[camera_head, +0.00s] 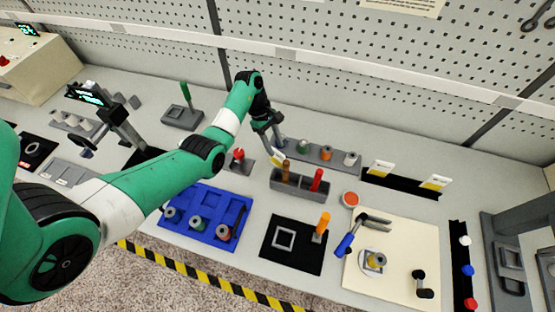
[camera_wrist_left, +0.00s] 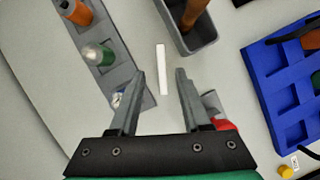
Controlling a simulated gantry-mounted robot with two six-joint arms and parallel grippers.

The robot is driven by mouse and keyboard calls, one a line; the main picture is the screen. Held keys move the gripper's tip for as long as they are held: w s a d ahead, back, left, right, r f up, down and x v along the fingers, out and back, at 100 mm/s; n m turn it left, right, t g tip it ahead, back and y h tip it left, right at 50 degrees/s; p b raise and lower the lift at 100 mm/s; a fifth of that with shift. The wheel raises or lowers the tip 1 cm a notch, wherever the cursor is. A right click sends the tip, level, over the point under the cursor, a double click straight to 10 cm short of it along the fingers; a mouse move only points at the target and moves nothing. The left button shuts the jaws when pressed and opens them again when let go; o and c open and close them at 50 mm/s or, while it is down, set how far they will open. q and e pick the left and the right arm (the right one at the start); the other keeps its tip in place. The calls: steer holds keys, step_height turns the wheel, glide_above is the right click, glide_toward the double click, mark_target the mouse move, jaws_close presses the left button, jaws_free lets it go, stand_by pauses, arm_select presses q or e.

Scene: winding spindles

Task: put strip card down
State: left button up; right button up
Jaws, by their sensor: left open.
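A white strip card with a yellow lower part (camera_head: 277,157) is by my left gripper in the head view. In the left wrist view a thin white strip (camera_wrist_left: 162,68), apparently the card seen edge-on, lies between and just beyond the fingertips. My left gripper (camera_head: 275,143) is open, its fingers apart on either side of the strip in the left wrist view (camera_wrist_left: 161,75). My right gripper is not in view.
Close by are a grey rack of spools (camera_head: 312,153), a grey bin with brown and red handles (camera_head: 297,188) and a small red-topped holder (camera_head: 239,160). A blue tray (camera_head: 205,206) and a black mat (camera_head: 297,259) lie nearer the front edge.

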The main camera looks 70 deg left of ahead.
mark_target(280, 159)
arm_select(q)
steer(key=b+x, duration=0.1)
steer(key=x, duration=0.6)
steer(key=shift+s+d+r, duration=0.1)
steer(key=shift+s, duration=0.05)
jaws_close()
